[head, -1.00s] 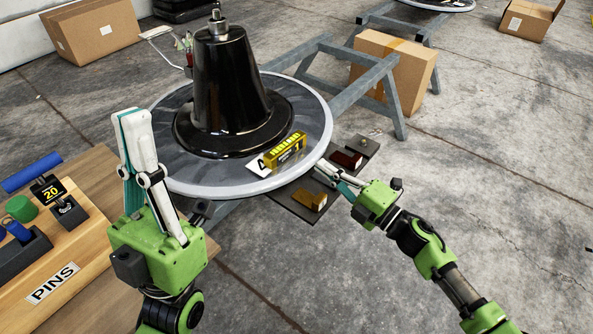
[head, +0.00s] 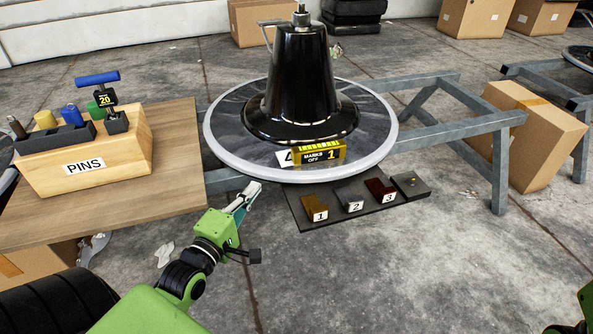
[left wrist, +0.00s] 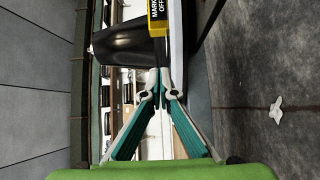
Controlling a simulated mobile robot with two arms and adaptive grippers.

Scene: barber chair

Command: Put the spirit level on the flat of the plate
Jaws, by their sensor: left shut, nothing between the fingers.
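The round plate (head: 225,150), dark with a pale rim, rests on a grey trestle. A black bell-shaped body (head: 300,85) stands on it. A yellow and black block marked "MARKS OFF 1" (head: 320,153) is at the plate's front; its edge shows in the left wrist view (left wrist: 157,18). I cannot identify a spirit level for sure; a small greenish round piece (head: 408,181) sits on the dark tray's right end. My left gripper (head: 252,190) is shut and empty, just in front of and below the plate's front-left rim; its fingertips meet in the left wrist view (left wrist: 160,80). My right gripper is out of view.
The dark tray (head: 345,215) below the plate bears brown and dark blocks numbered 1, 2 and 3. A wooden table (head: 120,220) at left bears a block labelled PINS (head: 130,150). Trestle legs (head: 499,170) and a cardboard box (head: 545,140) stand at right.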

